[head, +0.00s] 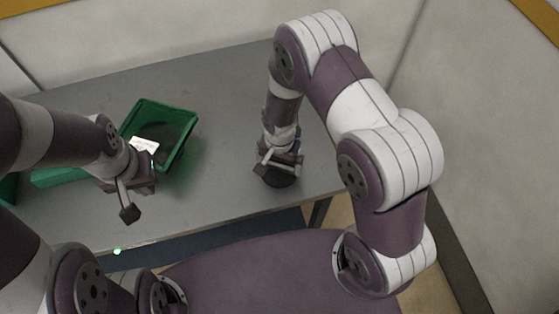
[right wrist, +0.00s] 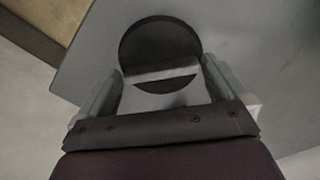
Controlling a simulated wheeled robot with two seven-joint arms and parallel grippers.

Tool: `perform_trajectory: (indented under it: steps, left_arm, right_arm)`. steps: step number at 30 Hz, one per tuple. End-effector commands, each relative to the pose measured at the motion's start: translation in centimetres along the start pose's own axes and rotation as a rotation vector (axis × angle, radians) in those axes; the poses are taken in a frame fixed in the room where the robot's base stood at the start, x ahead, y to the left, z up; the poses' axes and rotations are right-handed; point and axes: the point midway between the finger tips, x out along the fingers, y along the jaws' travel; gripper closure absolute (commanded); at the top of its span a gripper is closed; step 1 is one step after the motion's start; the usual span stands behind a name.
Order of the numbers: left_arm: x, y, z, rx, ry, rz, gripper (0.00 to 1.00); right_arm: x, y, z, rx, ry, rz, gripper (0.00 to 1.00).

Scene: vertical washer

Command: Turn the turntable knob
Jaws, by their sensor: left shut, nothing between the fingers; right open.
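The turntable knob shows in the right wrist view as a dark round disc (right wrist: 158,40) with a light grey bar (right wrist: 165,74) across it. In the head view the dark disc (head: 281,181) sits on the table near its front edge, partly hidden by my right gripper (head: 278,164). That gripper is open above the disc. Its fingers in the right wrist view (right wrist: 160,88) stand on either side of the bar's ends; I cannot tell whether they touch it. My left gripper (head: 129,214) is shut and empty, near the table's front edge at the left.
A green bin (head: 187,137) with a white item (head: 145,145) inside stands on the grey table (head: 225,95), behind my left gripper. Other green parts (head: 60,176) lie left of it. The table between the bin and the disc is clear. Pale walls stand behind and right.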

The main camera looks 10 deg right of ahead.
Motion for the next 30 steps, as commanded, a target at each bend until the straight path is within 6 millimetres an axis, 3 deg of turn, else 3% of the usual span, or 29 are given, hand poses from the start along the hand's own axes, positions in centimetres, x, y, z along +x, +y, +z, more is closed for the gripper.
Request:
perform_trajectory:
  steps: [1,3,4,17,30]
  left_arm:
    - [0.0,0.0,0.0,0.0,0.0,0.0,1.0]
    - [0.0,0.0,0.0,0.0,0.0,0.0,1.0]
    - [0.0,0.0,0.0,0.0,0.0,0.0,1.0]
    - [0.07,0.0,0.01,0.0,0.0,0.0,1.0]
    - [0.28,0.0,0.03,0.0,0.0,0.0,1.0]
  right_arm:
    - [-0.01,0.0,0.0,0.0,0.0,0.0,0.1]
    - [-0.02,0.0,-0.01,0.0,0.0,0.0,0.33]
    - [-0.02,0.0,-0.01,0.0,0.0,0.0,0.37]
    - [-0.03,-0.02,-0.05,-0.08,0.001,-0.001,0.37]
    - [-0.05,-0.06,-0.08,-0.452,0.002,-0.001,0.37]
